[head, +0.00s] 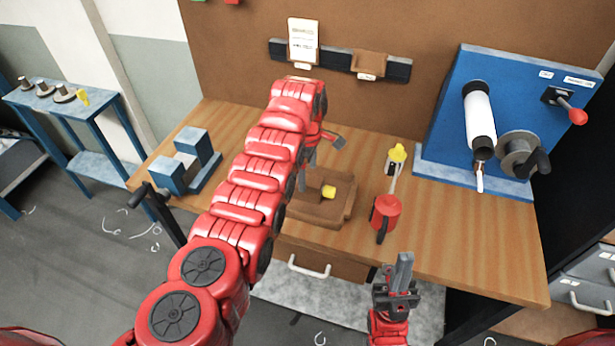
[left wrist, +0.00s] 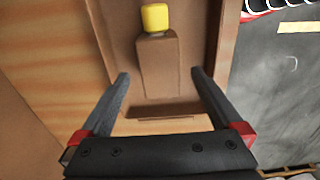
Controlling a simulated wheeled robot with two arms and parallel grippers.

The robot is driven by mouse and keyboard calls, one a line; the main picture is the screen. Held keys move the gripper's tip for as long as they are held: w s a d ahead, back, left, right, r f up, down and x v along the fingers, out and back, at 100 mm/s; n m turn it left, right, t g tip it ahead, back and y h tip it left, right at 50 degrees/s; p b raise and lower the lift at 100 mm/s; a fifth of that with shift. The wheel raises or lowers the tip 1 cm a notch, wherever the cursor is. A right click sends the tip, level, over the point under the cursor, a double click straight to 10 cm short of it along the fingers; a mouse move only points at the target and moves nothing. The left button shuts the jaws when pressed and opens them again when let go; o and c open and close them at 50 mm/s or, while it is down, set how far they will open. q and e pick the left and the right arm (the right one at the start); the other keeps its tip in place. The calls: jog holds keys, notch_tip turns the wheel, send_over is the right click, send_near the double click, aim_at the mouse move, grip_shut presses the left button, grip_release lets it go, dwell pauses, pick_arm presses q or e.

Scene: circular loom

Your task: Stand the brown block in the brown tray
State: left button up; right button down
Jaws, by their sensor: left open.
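The brown block (left wrist: 158,65) has a yellow cap (left wrist: 155,18) at one end. It appears to lie on its side in the brown tray (head: 300,212), with the cap pointing right in the head view (head: 329,192). My left gripper (left wrist: 161,80) is open above the tray. In the left wrist view its fingers are on either side of the block's lower end, apart from it, and nothing is held. In the head view my left arm covers part of the tray and of the block. My right gripper (head: 400,272) is in front of the table edge; its finger gap is unclear.
A blue machine with a white roller (head: 480,120) fills the right back. A blue-grey fixture (head: 188,160) stands on the left. Table is bare (head: 450,235) at front right.

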pick_arm(q)
notch_tip(320, 180, up, 6)
jog(key=shift+f+b, duration=0.25)
jog(key=shift+b, duration=0.8)
notch_tip(320, 180, up, 4)
notch_tip(320, 180, up, 6)
jog(key=p, duration=0.6)
send_over(308, 178)
jog(key=shift+s+a+f, duration=0.1)
jog(key=shift+s, duration=0.05)
jog(key=shift+f, duration=0.1)
